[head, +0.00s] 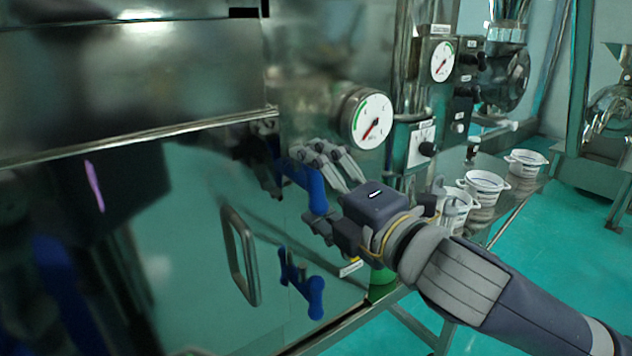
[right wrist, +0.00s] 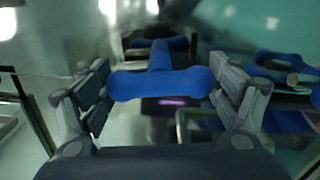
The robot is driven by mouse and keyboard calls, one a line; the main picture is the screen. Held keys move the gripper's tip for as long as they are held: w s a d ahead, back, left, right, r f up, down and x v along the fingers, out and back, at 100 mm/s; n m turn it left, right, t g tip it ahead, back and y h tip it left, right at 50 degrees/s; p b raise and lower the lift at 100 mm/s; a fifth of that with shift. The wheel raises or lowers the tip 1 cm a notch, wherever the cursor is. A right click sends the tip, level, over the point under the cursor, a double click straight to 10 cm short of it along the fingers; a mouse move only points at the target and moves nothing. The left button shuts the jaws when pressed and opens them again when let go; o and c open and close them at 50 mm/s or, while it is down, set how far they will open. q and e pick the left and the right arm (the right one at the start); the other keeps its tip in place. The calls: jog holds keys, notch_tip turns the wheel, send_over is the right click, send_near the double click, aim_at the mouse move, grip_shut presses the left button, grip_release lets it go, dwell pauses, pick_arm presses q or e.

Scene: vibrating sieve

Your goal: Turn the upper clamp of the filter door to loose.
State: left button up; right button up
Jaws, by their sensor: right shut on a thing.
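The filter door is the shiny metal panel with a bar handle (head: 240,257). The blue upper clamp (head: 317,192) sits at the door's right edge, above the handle's level. My right gripper (head: 310,188) reaches it from the right and has its fingers on either side of the clamp's blue grip. In the right wrist view the blue grip (right wrist: 160,84) lies across between the two finger pads, and the gripper is shut on it. The blue lower clamp (head: 315,297) is below, free of the gripper. My left gripper is not in view.
A round gauge (head: 371,120) sticks out just above my right gripper. A second gauge (head: 443,61) is on a control box behind. Several white pots (head: 484,183) stand on a metal table at the right. Green floor is open at the lower right.

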jog(key=shift+m, duration=0.8)
jog(key=o, duration=1)
jog(key=shift+c, duration=0.2)
